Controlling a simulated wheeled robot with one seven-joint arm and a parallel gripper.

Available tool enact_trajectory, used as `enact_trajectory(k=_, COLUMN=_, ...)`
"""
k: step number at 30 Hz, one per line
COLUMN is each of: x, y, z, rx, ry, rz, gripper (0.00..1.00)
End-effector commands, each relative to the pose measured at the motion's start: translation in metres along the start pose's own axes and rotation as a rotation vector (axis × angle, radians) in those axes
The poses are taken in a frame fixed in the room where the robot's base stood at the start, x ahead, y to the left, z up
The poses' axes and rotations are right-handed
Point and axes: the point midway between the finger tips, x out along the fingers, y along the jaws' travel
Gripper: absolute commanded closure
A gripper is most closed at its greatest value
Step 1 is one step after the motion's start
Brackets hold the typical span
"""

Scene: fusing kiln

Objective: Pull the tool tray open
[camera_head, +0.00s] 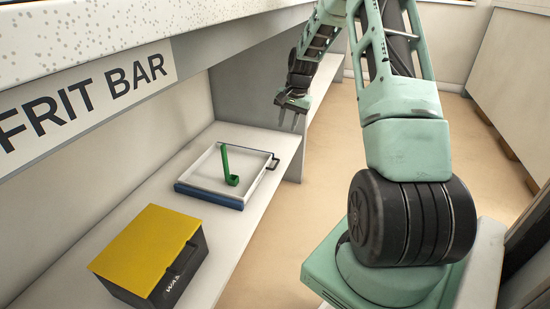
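The tool tray (211,190) is a shallow white tray with a blue front side, lying on the shelf under the counter. A dark handle (273,162) sticks out from its right side. A green scoop-like tool (231,178) stands inside the tray. My gripper (291,119) hangs above and to the right of the handle, apart from it. Its two fingers point down with a gap between them, and nothing shows between them.
A black box with a yellow lid (147,249) stands on the shelf (225,252) in front of the tray. The speckled counter with the FRIT BAR sign (85,100) overhangs the shelf. A grey upright panel (250,85) stands behind the tray. Open floor (330,185) lies to the right.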

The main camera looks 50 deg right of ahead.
Motion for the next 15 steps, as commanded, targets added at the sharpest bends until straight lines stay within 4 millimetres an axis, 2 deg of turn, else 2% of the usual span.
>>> enact_trajectory(k=1, x=0.014, y=0.001, z=0.001, rx=-0.001, ry=-0.003, rz=0.0, gripper=0.69)
enact_trajectory(k=15, x=0.113, y=0.001, z=0.001, rx=-0.002, ry=-0.002, rz=0.0, gripper=0.69)
